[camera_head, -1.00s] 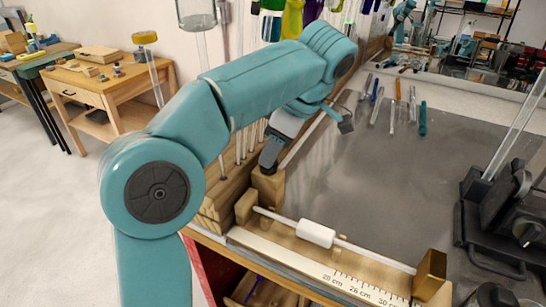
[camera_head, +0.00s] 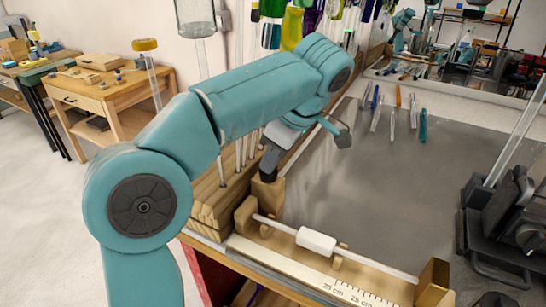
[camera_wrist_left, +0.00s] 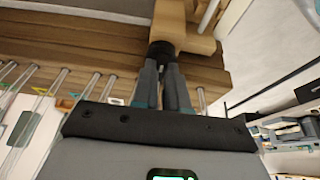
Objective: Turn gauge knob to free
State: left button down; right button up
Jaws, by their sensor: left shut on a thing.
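The gauge is a wooden base with a white ruler strip (camera_head: 300,273) along its front. A clear rod with a white sleeve (camera_head: 316,241) lies across its supports, and a brass-coloured block (camera_head: 432,280) stands at its right end. A wooden block (camera_head: 266,192) stands at its back left. In the left wrist view a small black knob (camera_wrist_left: 162,48) sits against this wooden block (camera_wrist_left: 170,18). My left gripper (camera_wrist_left: 163,66) is shut on the knob. In the head view the left gripper (camera_head: 269,165) points down onto the block. Any marking on the knob is hidden.
A wooden rack (camera_head: 207,205) with upright glass rods stands close left of the gauge. A black fixture (camera_head: 497,230) stands at the right. Several pens and tools (camera_head: 393,115) lie at the back of the grey bench top (camera_head: 390,170), whose middle is clear.

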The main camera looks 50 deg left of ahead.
pick_arm(q)
jog(key=c, duration=1.2)
grip_release()
jog(key=shift+o, duration=0.2)
jog(key=p+v, duration=1.1)
jog(key=v, duration=0.5)
jog(key=shift+d, duration=0.2)
